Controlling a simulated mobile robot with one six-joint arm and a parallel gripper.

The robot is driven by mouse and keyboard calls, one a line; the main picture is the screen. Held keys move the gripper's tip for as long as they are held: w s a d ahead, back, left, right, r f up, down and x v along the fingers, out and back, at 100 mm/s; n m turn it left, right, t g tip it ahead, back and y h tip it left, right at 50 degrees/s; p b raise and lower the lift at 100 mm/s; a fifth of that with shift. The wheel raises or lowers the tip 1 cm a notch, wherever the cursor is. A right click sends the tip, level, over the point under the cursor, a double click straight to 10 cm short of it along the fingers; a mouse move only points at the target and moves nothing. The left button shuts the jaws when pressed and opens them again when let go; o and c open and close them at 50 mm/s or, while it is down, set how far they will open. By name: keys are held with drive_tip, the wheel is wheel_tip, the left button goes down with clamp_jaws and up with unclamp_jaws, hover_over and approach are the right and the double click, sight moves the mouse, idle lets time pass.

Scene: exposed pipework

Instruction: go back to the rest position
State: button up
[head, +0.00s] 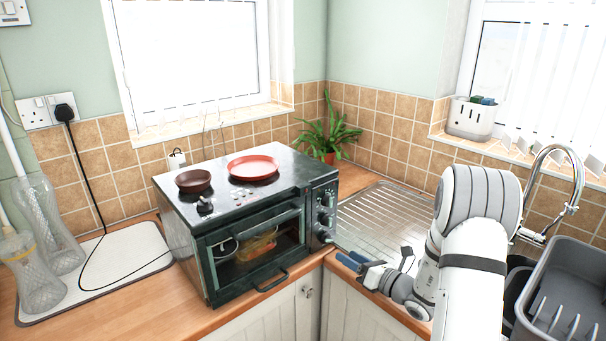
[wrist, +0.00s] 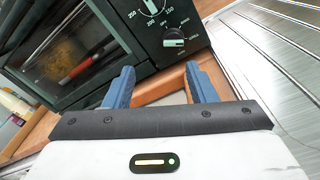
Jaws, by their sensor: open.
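My gripper (head: 350,260) is in front of the right side of the oven, over the worktop's front edge near the sink. In the wrist view its two blue fingers (wrist: 160,88) are spread apart with nothing between them. The dark green mini oven (head: 255,235) stands on the corner worktop. Its lower right dial (wrist: 174,43) is just beyond the fingertips in the wrist view. I cannot tell whether the fingers touch the oven.
A brown pan (head: 194,181) and a red plate (head: 252,168) are on the oven top. The metal drainer (head: 378,225) lies right of the oven. A grey dish rack (head: 565,295) and tap (head: 572,208) are at the right. Glass bottles (head: 62,225) stand at the left.

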drive_tip(key=s+a+r+n+g, duration=0.4)
drive_tip(key=s+a+n+g, duration=0.25)
drive_tip(key=s+n, duration=0.25)
drive_tip(key=s+a+r+n+g, duration=0.4)
drive_tip(key=s+a+n+g, duration=0.25)
drive_tip(key=s+n, duration=0.25)
drive_tip(key=s+d+r+n+t+h, duration=0.2)
drive_tip(key=s+d+n+h, duration=0.7)
drive_tip(key=n, duration=0.6)
drive_tip(key=s+r+h, duration=0.1)
drive_tip(key=s+h, duration=0.1)
drive_tip(key=s, duration=0.1)
drive_tip(key=shift+s+d+n, duration=0.15)
drive_tip(key=shift+s+n, duration=0.05)
drive_tip(key=shift+n, duration=0.1)
